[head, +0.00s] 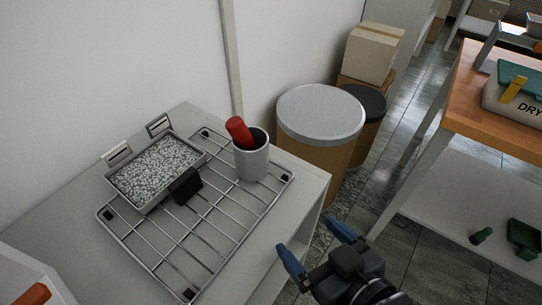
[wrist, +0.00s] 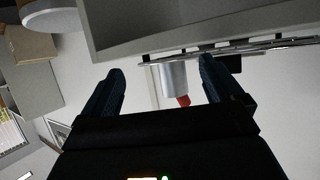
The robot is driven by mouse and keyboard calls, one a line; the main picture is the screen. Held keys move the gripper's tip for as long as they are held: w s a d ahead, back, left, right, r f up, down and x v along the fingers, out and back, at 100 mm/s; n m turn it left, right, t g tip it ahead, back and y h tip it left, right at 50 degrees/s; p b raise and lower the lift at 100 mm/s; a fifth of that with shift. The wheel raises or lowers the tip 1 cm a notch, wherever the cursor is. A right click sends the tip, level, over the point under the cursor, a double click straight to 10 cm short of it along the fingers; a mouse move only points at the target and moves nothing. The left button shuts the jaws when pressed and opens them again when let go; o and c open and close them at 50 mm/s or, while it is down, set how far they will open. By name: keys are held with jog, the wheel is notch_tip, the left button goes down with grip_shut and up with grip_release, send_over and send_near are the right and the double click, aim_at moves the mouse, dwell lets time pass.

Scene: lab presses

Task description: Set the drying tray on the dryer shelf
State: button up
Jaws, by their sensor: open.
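The drying tray (head: 160,172), a shallow metal tray filled with pale speckled granules, rests on a wire rack (head: 190,232) at the rack's far left corner. A black block-like grip (head: 186,186) sits on the tray's near right side. My gripper (head: 310,246), with blue fingers, is open and empty, right of the cabinet's edge and apart from the tray. In the wrist view the open fingers (wrist: 160,88) have the grey cup beyond them. I cannot say for sure which surface is the dryer shelf; the wire rack lies on a white cabinet top (head: 255,262).
A grey cup (head: 252,160) with a red-handled item (head: 238,131) stands on the rack's far right part. Lidded drums (head: 320,112) and boxes (head: 372,55) stand behind. At right is a wooden bench (head: 465,105) with a bin marked "DRY" (head: 510,100). Floor shows between cabinet and bench.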

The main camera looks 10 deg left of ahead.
aim_at(189, 187)
jog(key=a+r+n+g+y, duration=0.1)
jog(key=a+r, duration=0.1)
jog(key=a, duration=0.3)
jog(key=a+r+n+g+y, duration=0.1)
jog(key=a+r+n+g, duration=0.1)
jog(key=a, duration=0.3)
jog(key=w+a+r+n+g+y+b, duration=0.1)
jog(key=a+r+n, duration=0.1)
jog(key=a, duration=0.3)
jog(key=shift+w+a+r+y, duration=0.1)
jog(key=shift+r+y, duration=0.15)
jog(key=shift+y, duration=0.15)
jog(key=x, duration=0.3)
jog(key=p+x, duration=0.1)
jog(key=x, duration=0.3)
jog(key=shift+a+f, duration=0.2)
jog(key=shift+f, duration=0.1)
jog(key=c, duration=1.4)
